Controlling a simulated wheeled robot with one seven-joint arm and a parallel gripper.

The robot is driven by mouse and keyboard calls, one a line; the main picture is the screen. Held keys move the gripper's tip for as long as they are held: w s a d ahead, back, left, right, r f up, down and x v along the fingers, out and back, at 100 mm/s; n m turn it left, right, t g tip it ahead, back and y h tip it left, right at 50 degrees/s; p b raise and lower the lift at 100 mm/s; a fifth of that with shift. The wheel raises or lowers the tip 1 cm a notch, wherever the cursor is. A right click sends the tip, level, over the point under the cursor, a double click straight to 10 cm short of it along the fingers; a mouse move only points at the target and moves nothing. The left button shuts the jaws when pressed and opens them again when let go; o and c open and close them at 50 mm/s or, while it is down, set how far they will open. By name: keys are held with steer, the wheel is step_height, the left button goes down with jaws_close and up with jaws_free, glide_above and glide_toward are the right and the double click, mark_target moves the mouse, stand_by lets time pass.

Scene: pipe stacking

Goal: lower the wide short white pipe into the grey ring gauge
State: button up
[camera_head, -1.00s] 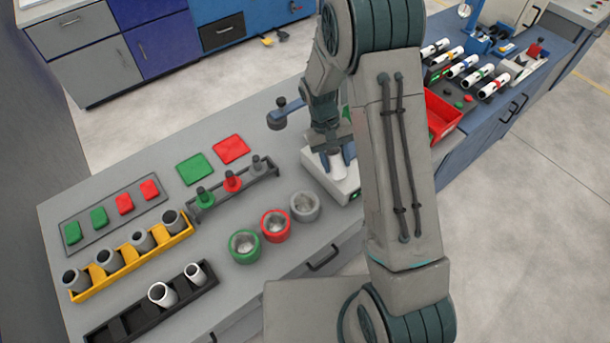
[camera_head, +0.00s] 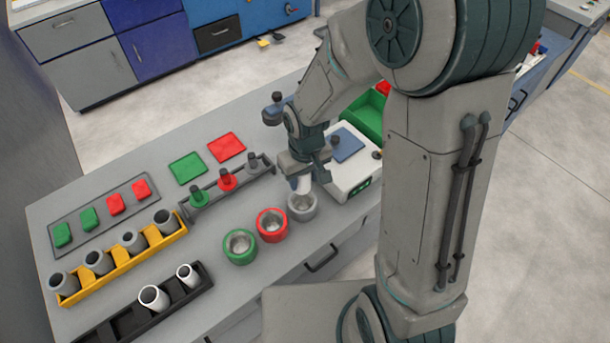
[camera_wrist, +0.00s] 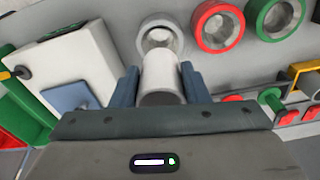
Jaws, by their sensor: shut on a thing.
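The white pipe (camera_wrist: 161,78) is between the two blue-grey fingers of my gripper (camera_wrist: 160,86) in the wrist view, and the gripper is shut on it. In the head view the pipe (camera_head: 303,184) hangs below my gripper (camera_head: 303,180) at the grey ring gauge (camera_head: 303,207). The grey ring also shows in the wrist view (camera_wrist: 160,24), just beyond the pipe's far end, which overlaps its near rim in the picture. I cannot tell whether the pipe's lower end is inside the ring or just above it.
A red ring (camera_head: 272,225) and a green ring (camera_head: 240,246) stand left of the grey one. A white device with a blue-grey pad (camera_head: 348,143) is close on the right. A rack of plug gauges (camera_head: 228,180) stands behind. Yellow (camera_head: 125,262) and black (camera_head: 147,310) pipe racks lie left.

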mark_target(304, 193)
steer(key=shift+f+b, duration=2.45)
steer(key=shift+f, duration=0.9)
steer(key=shift+f+b, duration=0.25)
steer(key=shift+b, duration=0.05)
steer(key=o, duration=1.1)
steer(key=shift+c, duration=0.2)
steer(key=shift+r, duration=0.1)
steer(key=r, duration=1.3)
steer(key=shift+s+d+r, duration=0.15)
steer(key=shift+s+r, duration=0.2)
